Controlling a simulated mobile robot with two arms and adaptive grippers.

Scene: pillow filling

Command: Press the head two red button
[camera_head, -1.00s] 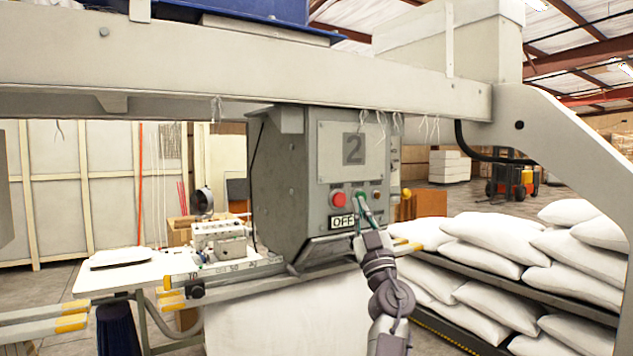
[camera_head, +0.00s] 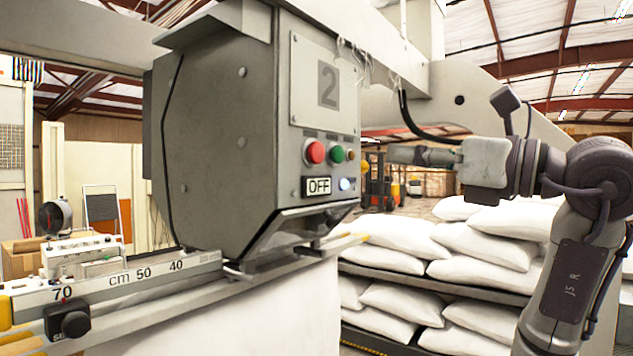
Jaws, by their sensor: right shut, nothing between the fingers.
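The grey head two box (camera_head: 220,135) hangs from the machine frame, with a plate marked "2" (camera_head: 327,82) on its front panel. The round red button (camera_head: 314,151) is on that panel, left of a green button (camera_head: 337,153) and a small orange one (camera_head: 351,155). My right gripper (camera_head: 396,153) is to the right of the panel, pointing left toward it. Its fingers are shut and empty, and appear apart from the buttons. The red button is unobstructed. My left gripper is out of view.
An OFF label (camera_head: 318,186) and a lit white lamp (camera_head: 345,184) are below the buttons. A ruler rail (camera_head: 120,284) runs below the box. White pillows (camera_head: 485,243) are stacked on shelves at the right. A forklift (camera_head: 382,187) stands behind.

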